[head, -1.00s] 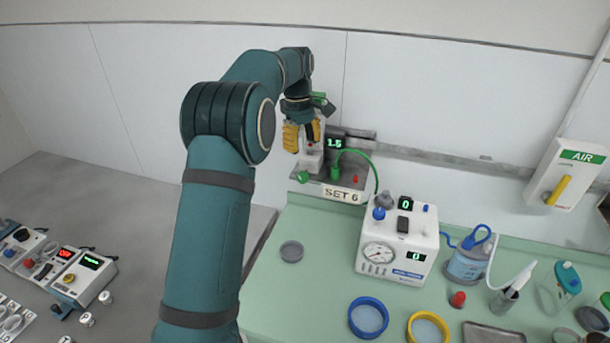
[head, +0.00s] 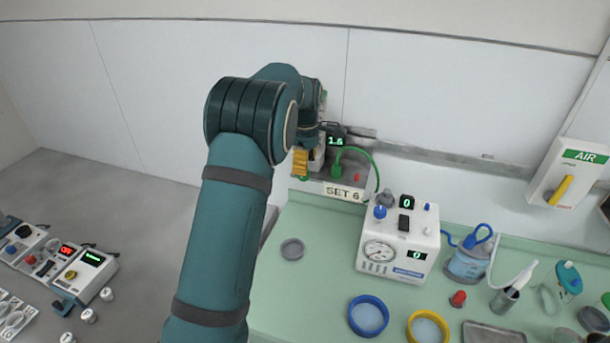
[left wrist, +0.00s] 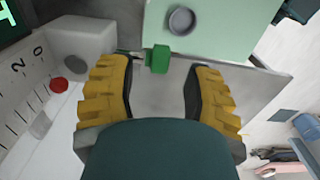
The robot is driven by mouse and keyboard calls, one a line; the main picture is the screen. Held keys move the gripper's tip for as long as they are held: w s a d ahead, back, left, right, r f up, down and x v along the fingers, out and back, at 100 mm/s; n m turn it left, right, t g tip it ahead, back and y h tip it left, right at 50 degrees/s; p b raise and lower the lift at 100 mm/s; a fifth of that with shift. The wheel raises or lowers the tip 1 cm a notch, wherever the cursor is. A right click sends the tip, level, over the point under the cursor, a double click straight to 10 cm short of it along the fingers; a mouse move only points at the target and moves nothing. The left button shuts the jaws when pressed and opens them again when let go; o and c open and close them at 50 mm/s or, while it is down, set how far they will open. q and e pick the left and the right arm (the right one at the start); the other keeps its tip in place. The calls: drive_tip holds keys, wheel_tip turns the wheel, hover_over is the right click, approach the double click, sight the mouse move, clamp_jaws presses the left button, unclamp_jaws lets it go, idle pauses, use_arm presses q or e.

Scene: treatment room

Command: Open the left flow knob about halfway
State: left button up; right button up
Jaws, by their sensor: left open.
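My left gripper (head: 301,163) is at the flowmeter unit on the back shelf, mostly hidden by my own arm in the head view. In the left wrist view its two yellow fingers (left wrist: 159,80) are open and apart. A green knob (left wrist: 158,58) shows between and just beyond the fingertips, with clear gaps on both sides. A small digital display (head: 336,141) behind the gripper seems to read 1.6. A "SET 6" label (head: 344,193) is on the shelf front. A red float ball (left wrist: 60,85) sits beside a printed scale at left. My right gripper is not in view.
A green fitting with a green hose (head: 352,152) stands right of the gripper. A white device with a gauge (head: 398,240) stands on the green counter (head: 310,300). A grey round dish (head: 292,249) lies left of it. An AIR panel (head: 567,178) is on the right wall.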

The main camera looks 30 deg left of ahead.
sight(305, 180)
use_arm(q)
drive_tip(key=shift+f, duration=2.2)
clamp_jaws()
